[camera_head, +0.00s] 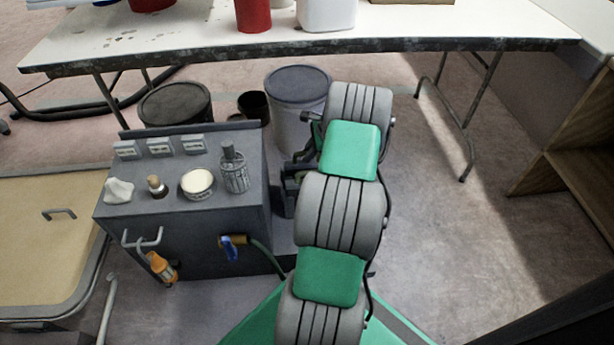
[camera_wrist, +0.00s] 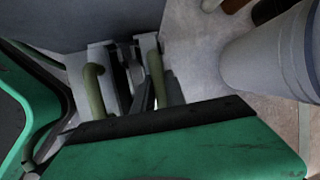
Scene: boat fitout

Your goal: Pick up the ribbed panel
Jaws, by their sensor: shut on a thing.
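My gripper (camera_wrist: 126,82) shows in the wrist view with its two fingers, each with an olive curved part, close around a narrow grey piece with dark and light edges. This piece appears to be the ribbed panel (camera_wrist: 134,72); only a small part of it shows, and its ribs are hard to make out. In the head view my gripper (camera_head: 292,182) is beside the right side of the dark grey cabinet, partly hidden by my arm. The panel cannot be made out clearly there. I cannot tell whether it still touches a surface.
The cabinet (camera_head: 195,245) carries a jar, a tin, a brush-like item and a white lump. Buckets (camera_head: 300,120) stand behind it, under a white table (camera_head: 400,30). A wooden shelf (camera_head: 575,165) is at right. The floor (camera_head: 460,235) between is clear.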

